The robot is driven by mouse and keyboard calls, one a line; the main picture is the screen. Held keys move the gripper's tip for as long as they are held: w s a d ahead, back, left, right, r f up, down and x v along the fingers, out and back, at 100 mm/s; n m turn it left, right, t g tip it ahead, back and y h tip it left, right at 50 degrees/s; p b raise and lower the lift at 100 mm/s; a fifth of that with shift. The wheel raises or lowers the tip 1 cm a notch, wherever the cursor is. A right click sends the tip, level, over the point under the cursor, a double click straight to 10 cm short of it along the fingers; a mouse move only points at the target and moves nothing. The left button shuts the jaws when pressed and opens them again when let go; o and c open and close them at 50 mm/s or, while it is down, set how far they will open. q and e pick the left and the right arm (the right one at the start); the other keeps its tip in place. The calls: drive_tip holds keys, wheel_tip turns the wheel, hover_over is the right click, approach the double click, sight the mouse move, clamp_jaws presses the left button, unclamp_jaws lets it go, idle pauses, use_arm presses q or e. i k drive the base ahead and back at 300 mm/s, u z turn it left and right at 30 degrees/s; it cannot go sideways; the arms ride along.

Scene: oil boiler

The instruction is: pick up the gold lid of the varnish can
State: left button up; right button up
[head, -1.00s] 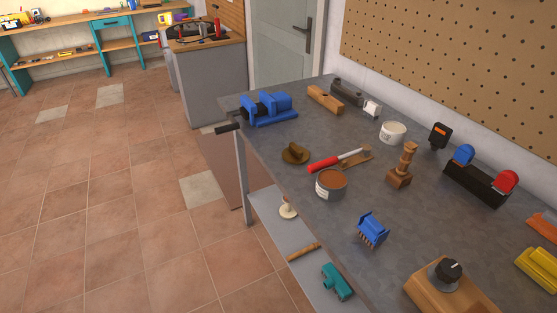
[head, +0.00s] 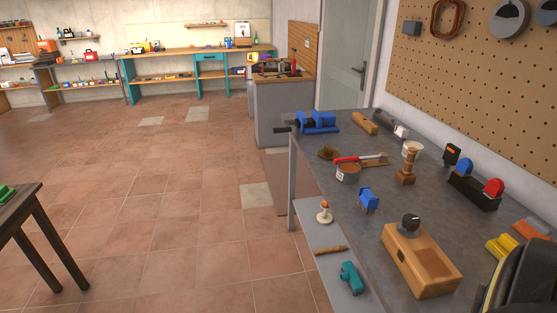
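The open can (head: 347,173) with brown contents and a pale label stands on the grey workbench, near its left edge. Just behind it, to the left, lies a small brownish-gold piece (head: 327,152) with a raised part. It looks like the lid, but it is too small to be sure. It lies apart from the can. Neither of my grippers can be made out in the head view.
The grey workbench (head: 440,196) holds a blue vise (head: 318,122), a red-handled tool (head: 352,159), a blue brush (head: 369,199) and a wooden box with a dark knob (head: 423,261). A dark object (head: 520,280) fills the lower right corner. Open tiled floor lies left.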

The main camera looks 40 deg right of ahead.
sight(328, 152)
drive_tip(key=z, duration=0.15)
drive_tip(key=i, duration=1.1)
drive_tip(key=z, duration=1.05)
drive_tip(key=i, duration=1.25)
drive_tip(key=z, duration=1.3)
